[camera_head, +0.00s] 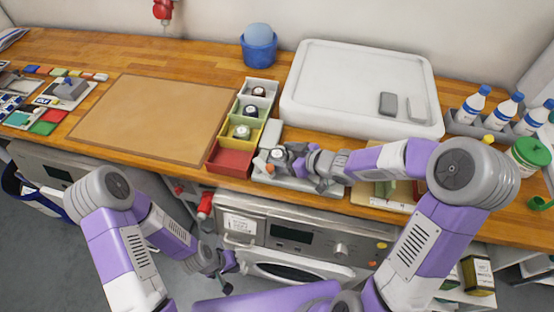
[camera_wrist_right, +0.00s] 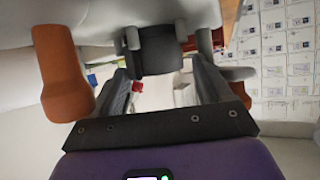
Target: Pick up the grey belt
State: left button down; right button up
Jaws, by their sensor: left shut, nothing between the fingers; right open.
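A small dark grey rolled item (camera_head: 278,154), which may be the grey belt, sits on a pale grey stand (camera_head: 300,183) at the front of the counter. In the right wrist view a dark grey round piece (camera_wrist_right: 160,52) shows ahead of and between the fingers; I cannot tell if they touch it. My right gripper (camera_head: 290,160), also in the right wrist view (camera_wrist_right: 163,88), is open at the stand and partly hides the item. My left gripper (camera_head: 228,268) is shut and empty, low in front of the counter.
A row of coloured bins (camera_head: 232,158) holds several small coiled items left of the stand. A large white tray (camera_head: 300,105) lies behind. Bottles (camera_head: 470,107) stand at right. An orange post (camera_wrist_right: 65,75) is close beside my right fingers. The brown mat (camera_head: 150,115) is bare.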

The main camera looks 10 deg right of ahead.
jog(key=shift+w+a+f, duration=0.3)
jog(key=shift+w+a, duration=0.1)
jog(key=shift+r, duration=0.1)
jog(key=c, duration=0.9)
jog(key=shift+r, duration=0.1)
